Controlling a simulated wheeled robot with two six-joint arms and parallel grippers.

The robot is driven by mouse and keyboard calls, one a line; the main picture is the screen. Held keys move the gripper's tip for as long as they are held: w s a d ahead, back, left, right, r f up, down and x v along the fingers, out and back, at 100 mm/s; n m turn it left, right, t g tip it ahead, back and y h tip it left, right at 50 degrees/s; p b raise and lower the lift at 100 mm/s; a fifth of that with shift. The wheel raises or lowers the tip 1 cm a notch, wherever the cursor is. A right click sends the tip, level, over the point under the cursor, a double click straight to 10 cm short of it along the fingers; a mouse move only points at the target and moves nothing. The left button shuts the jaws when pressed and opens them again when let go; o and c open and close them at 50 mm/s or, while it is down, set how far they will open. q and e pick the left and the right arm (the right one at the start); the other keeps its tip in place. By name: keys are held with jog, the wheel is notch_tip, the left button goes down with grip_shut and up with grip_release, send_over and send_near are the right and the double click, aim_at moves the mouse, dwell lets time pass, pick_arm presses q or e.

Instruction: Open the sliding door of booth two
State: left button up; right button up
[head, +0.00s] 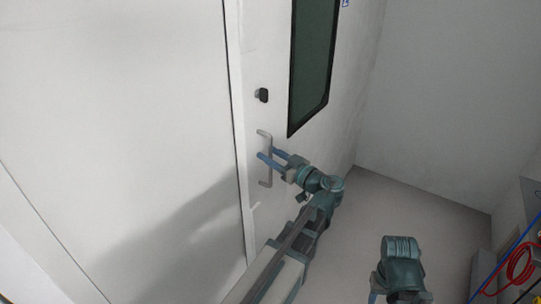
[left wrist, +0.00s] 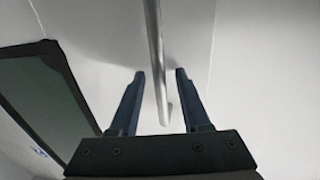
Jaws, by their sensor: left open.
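The white sliding door (head: 268,55) has a dark window (head: 314,65) and a small black lock piece (head: 262,95). Its grey upright bar handle (head: 269,178) stands near the door's left edge. My left gripper (head: 269,154) is open at the handle, one finger above the other in the head view. In the left wrist view the handle bar (left wrist: 154,45) runs between the open fingers (left wrist: 160,74), with a gap on both sides. The window (left wrist: 45,95) also shows there at left. My right gripper is not visible; a teal part of my right arm shows at lower right.
A plain white wall panel (head: 120,110) lies left of the door's edge. A bare grey wall (head: 450,90) and clear floor (head: 445,215) are at right. Red cable (head: 519,264) and blue cable lie by a unit at the far right edge.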

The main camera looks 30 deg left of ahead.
pick_arm(q)
jog(key=shift+c, duration=0.4)
grip_shut()
dwell(1.1)
